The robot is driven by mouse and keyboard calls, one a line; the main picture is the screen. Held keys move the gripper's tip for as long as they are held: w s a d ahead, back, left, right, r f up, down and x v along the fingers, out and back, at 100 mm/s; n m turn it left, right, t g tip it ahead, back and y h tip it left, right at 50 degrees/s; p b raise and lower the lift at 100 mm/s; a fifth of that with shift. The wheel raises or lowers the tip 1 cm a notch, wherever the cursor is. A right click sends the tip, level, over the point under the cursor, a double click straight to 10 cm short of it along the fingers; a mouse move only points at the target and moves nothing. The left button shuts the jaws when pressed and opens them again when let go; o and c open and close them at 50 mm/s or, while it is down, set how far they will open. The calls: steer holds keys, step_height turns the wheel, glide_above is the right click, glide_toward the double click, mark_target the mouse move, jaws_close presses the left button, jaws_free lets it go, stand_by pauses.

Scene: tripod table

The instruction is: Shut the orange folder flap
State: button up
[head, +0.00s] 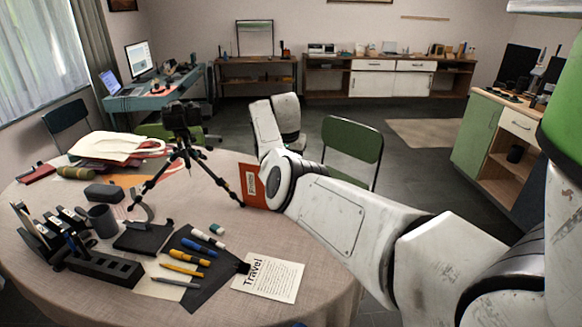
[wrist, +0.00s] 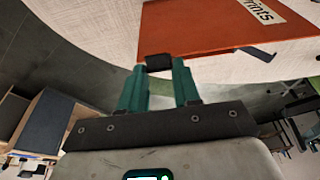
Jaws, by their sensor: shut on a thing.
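The orange folder (head: 252,192) is at the right back edge of the round table, partly covered by my arm in the head view. In the wrist view its orange flap (wrist: 205,32) fills the upper right, with a white label ending in "rints". A small black tab (wrist: 159,61) sits at the flap's edge. My gripper (wrist: 160,70) has its two green fingers shut on this tab. In the head view the gripper is hidden behind my arm. I cannot tell how far the flap stands open.
A black tripod with a camera (head: 182,118) stands left of the folder. Pens, a "Travel" sheet (head: 268,277) and a black desk organiser (head: 103,268) lie on the table (head: 330,268) nearer me. A green chair (head: 352,140) stands behind the table.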

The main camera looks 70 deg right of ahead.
steer(key=shift+d+f+b, duration=0.2)
steer(key=shift+d+b, duration=0.45)
steer(key=shift+b, duration=0.5)
steer(key=shift+s+d+r+b, duration=0.1)
steer(key=shift+d+r+b, duration=0.05)
steer(key=shift+d+b, duration=0.15)
steer(key=o, duration=0.6)
steer(key=shift+r, duration=0.1)
steer(key=d+p+v, duration=0.1)
steer(key=p+v, duration=0.5)
steer(key=v, duration=0.1)
steer(key=shift+d+r, duration=0.3)
steer(key=shift+r, duration=0.2)
stand_by(0.3)
stand_by(0.5)
